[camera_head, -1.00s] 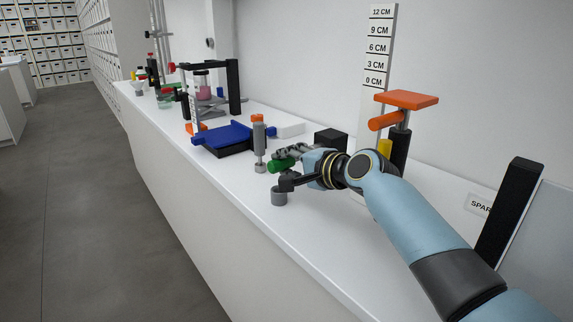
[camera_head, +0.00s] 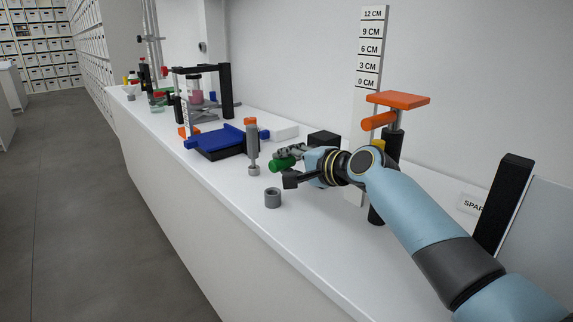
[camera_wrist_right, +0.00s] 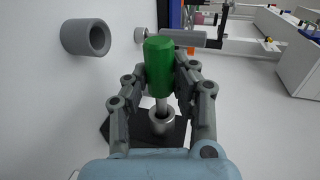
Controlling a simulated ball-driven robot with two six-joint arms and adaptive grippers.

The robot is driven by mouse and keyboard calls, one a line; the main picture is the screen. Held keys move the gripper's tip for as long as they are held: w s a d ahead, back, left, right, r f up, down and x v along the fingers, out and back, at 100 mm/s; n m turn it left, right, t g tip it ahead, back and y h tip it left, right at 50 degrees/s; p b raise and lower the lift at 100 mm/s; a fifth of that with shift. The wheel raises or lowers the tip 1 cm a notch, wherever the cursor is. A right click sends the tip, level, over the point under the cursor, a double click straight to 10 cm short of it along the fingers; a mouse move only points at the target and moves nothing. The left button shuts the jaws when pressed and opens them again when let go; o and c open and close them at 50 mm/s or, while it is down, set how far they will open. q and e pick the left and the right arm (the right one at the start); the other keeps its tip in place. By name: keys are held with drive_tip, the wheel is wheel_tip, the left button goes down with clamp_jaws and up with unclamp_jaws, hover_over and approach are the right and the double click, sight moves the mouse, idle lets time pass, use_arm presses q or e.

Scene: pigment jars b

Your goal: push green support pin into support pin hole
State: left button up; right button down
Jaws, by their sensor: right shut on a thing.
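The green support pin (camera_head: 281,164) has a thick green grip. In the right wrist view the green grip (camera_wrist_right: 159,66) sits between the fingers, with a metal shaft below it reaching to a grey collar (camera_wrist_right: 162,121) in front of a dark block. I cannot tell whether the shaft is inside the collar. My right gripper (camera_head: 287,168) is shut on the green pin, held roughly level above the bench. No support pin hole can be made out with certainty. A stand with an orange plate (camera_head: 398,99) and black post is to the right, partly hidden by my arm. My left gripper is out of view.
A grey ring (camera_head: 272,198) stands on the white bench near its front edge. An orange-topped grey post (camera_head: 252,146) and a blue-topped platform (camera_head: 214,138) are to the left. A black box (camera_head: 324,139) is behind my gripper. The front bench strip is mostly clear.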

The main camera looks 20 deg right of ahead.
drive_tip(key=shift+w+d+r, duration=0.25)
drive_tip(key=shift+d+r, duration=0.2)
drive_tip(key=shift+r, duration=0.15)
idle(0.4)
drive_tip(key=shift+a+f+p, duration=0.15)
drive_tip(key=shift+a+p, duration=0.1)
drive_tip(key=shift+p, duration=0.2)
drive_tip(key=shift+f, duration=0.1)
drive_tip(key=shift+s+f, duration=0.1)
drive_tip(key=shift+s, duration=0.05)
drive_tip(key=shift+a+f, duration=0.1)
drive_tip(key=shift+f, duration=0.05)
idle(0.3)
drive_tip(key=shift+s+f, duration=0.15)
drive_tip(key=shift+f, duration=0.05)
idle(0.3)
drive_tip(key=shift+r+p, duration=0.15)
drive_tip(key=shift+p, duration=0.5)
idle(0.4)
drive_tip(key=shift+w+r, duration=0.1)
drive_tip(key=shift+w, duration=0.1)
idle(0.4)
